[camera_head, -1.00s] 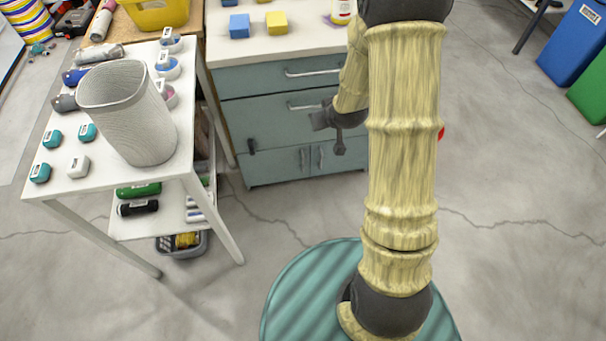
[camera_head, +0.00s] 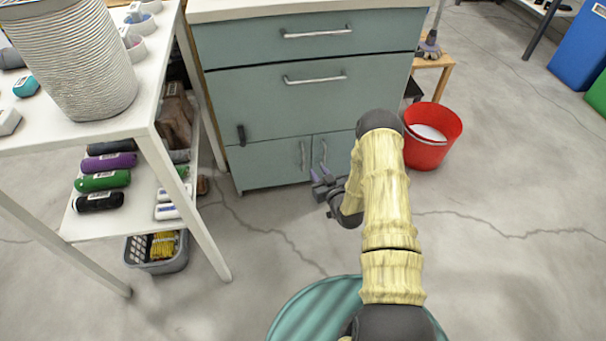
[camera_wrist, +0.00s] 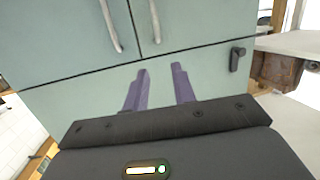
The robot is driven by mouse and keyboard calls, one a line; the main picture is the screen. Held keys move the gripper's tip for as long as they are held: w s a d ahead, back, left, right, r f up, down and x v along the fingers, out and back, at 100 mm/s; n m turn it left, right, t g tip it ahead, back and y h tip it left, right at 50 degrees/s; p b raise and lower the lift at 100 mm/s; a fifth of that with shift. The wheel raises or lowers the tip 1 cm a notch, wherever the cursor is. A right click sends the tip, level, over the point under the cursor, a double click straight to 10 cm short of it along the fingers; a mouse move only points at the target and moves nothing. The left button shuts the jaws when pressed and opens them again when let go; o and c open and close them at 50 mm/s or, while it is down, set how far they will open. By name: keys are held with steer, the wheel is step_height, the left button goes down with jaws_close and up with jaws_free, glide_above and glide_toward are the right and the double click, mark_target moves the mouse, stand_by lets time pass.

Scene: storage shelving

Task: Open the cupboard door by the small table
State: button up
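The grey-green cupboard (camera_head: 300,105) has two doors under its drawers. The left door (camera_head: 270,163), on the side of the white small table (camera_head: 150,150), is shut, with an upright metal handle (camera_head: 303,156). The right door is shut too, with its own handle (camera_head: 323,151). The wrist view looks upside down: the left door's handle (camera_wrist: 155,20) is at the top, right of the other handle (camera_wrist: 110,25). My gripper (camera_head: 322,173) is in front of the doors, low down. Its two purple fingers (camera_wrist: 160,72) are apart, with nothing between them. Neither touches a handle.
A dark hook-like piece (camera_head: 241,134) sits low on the left of the lower drawer front. A red bucket (camera_head: 430,137) stands right of the cupboard. A grey basket (camera_head: 157,252) is under the small table. The floor before the doors is clear.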

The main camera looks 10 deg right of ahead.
mark_target(303, 163)
steer(key=s+f+t+b, duration=0.2)
steer(key=s+f+b, duration=0.1)
steer(key=f, duration=0.6)
steer(key=shift+d+f+m+b, duration=0.2)
steer(key=shift+m+b, duration=0.2)
steer(key=shift+b, duration=0.15)
steer(key=b+x, duration=0.8)
steer(key=x, duration=0.8)
steer(key=shift+w+f+b, duration=0.1)
steer(key=shift+w+b, duration=0.2)
steer(key=shift+w, duration=0.05)
steer(key=shift+w+a, duration=0.1)
steer(key=shift+w, duration=0.25)
jaws_close()
